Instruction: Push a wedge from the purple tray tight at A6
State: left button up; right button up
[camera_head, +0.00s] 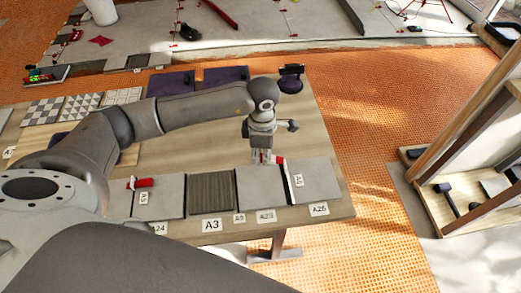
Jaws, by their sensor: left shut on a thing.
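My left gripper (262,158) points down over the row of tiles on the wooden table. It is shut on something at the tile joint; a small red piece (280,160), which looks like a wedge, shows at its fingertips. A dark strip stands in the joint just in front of it. A small tag (299,181) lies on the tile right of this joint; it may read A6, but it is too small to be sure. My right gripper is not in view.
Another red wedge (142,183) sits at the left joint. A ribbed dark tile (211,193) lies mid-row, with an A3 label (211,225) in front. Patterned tiles (82,105) lie at the back left. A wooden shelf (450,205) stands right, across orange floor.

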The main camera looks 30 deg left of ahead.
aim_at(267, 171)
pick_arm(q)
jog(key=shift+w+a+f+n, duration=0.1)
jog(key=shift+a+f+n, duration=0.15)
jog(key=shift+f+n, duration=0.55)
jog(key=shift+n, duration=0.4)
jog(key=shift+f+b, duration=0.55)
jog(key=shift+f, duration=0.35)
jog(key=shift+f+b, duration=1.2)
jog(key=shift+f, duration=0.7)
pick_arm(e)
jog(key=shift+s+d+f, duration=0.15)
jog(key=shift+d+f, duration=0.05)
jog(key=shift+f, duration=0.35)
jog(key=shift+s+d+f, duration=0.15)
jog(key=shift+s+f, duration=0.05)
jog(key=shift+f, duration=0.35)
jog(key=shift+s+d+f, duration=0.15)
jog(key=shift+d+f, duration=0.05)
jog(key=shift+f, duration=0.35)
pick_arm(q)
jog(key=shift+f, duration=0.1)
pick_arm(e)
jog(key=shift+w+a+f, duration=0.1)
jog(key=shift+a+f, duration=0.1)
pick_arm(q)
jog(key=shift+w+d+b, duration=0.1)
jog(key=shift+b, duration=0.2)
